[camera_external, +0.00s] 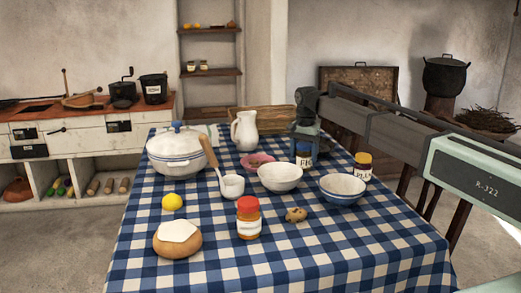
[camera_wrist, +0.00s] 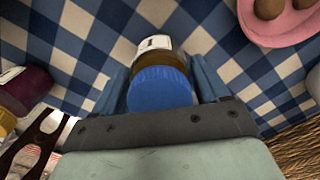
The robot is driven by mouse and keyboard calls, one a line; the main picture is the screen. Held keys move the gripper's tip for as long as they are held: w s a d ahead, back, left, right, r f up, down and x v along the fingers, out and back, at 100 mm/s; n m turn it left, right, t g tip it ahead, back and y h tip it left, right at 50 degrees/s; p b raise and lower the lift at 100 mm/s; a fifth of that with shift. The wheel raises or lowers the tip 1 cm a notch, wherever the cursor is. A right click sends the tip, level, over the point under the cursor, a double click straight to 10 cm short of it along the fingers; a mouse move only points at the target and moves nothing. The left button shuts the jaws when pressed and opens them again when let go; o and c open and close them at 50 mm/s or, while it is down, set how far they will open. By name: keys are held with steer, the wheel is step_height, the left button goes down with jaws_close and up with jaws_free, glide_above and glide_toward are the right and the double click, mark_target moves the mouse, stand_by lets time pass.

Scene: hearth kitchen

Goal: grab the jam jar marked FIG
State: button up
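The jam jar with a blue lid (camera_external: 303,148) stands upright on the checked tablecloth, toward the back right. Its white label shows letters that look like "FI", partly cut off from view. In the wrist view the blue lid (camera_wrist: 160,88) is seen from above, with brown contents and a bit of label beyond it. My gripper (camera_wrist: 161,78) is open, with one blue-grey finger on each side of the jar. Narrow gaps seem to show beside the lid. In the external view my gripper (camera_external: 306,132) is at the jar, its fingertips partly hidden.
A yellow-lidded jar (camera_external: 363,172) stands to the right, with a blue bowl (camera_external: 342,190) in front of it. A white bowl (camera_external: 279,178) and a pink dish (camera_external: 257,160) are close by. A white pitcher (camera_external: 244,131) stands behind; a red-lidded jar (camera_external: 248,220) is nearer the front.

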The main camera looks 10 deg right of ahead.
steer(key=c, duration=0.9)
steer(key=shift+c, duration=0.6)
steer(key=shift+r, duration=0.15)
